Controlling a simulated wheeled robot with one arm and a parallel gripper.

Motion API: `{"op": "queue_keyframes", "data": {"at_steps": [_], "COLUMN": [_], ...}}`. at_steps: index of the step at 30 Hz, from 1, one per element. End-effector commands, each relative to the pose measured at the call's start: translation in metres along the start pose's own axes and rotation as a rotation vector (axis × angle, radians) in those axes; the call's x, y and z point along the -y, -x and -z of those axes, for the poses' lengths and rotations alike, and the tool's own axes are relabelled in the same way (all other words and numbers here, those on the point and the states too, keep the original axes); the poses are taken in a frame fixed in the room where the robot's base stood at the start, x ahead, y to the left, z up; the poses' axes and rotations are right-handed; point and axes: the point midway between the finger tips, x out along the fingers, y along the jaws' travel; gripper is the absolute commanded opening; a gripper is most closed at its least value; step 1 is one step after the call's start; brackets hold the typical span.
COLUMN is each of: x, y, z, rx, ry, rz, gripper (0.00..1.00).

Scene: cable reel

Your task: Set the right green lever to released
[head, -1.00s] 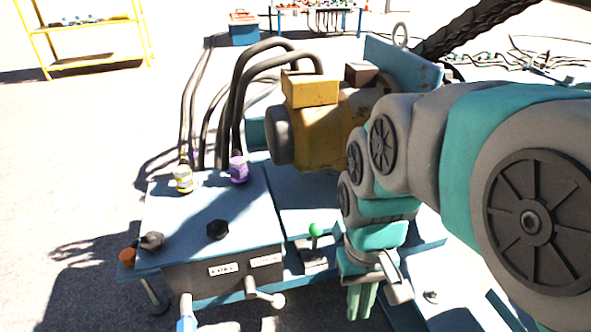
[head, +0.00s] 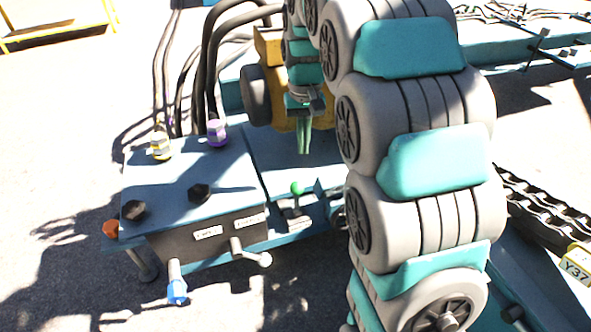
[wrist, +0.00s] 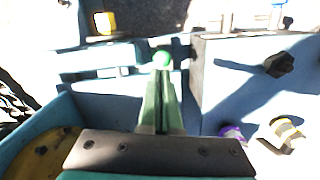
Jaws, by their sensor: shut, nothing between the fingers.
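One green-knobbed lever (head: 297,188) stands on a small labelled bracket to the right of the blue control box. Its round knob also shows in the wrist view (wrist: 162,59), just beyond my fingertips. I see no second green knob, so I cannot tell whether this is the right one of several. My gripper (head: 304,150) points down, with its green fingers together and empty. In the head view it appears above and behind the knob, with a visible gap. The wrist view also shows the closed fingers (wrist: 160,88); whether they touch the knob is unclear there.
The blue control box (head: 225,173) stands to the left, with black knobs, yellow and purple hose fittings (head: 217,132) and a grey crank handle (head: 252,252) on its front. The yellow motor (head: 270,45) is behind my gripper. A heavy chain (head: 540,210) lies at the right.

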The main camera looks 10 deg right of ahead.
Motion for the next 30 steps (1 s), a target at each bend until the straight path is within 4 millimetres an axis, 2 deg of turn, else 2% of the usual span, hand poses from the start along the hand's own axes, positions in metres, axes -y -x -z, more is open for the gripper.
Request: {"op": "queue_keyframes", "data": {"at_steps": [1,6,12,18,30], "x": [0.000,0.002,0.004,0.005,0.005], "y": [-0.004,-0.013,-0.021,-0.022,-0.025], "z": [0.015,0.055,0.086,0.097,0.097], "rx": [0.000,-0.008,-0.016,-0.024,-0.023], "ry": [-0.001,-0.001,0.000,0.000,0.000], "rz": [0.002,0.009,0.014,0.016,0.016], "gripper": [0.00,0.00,0.00,0.00,0.00]}}
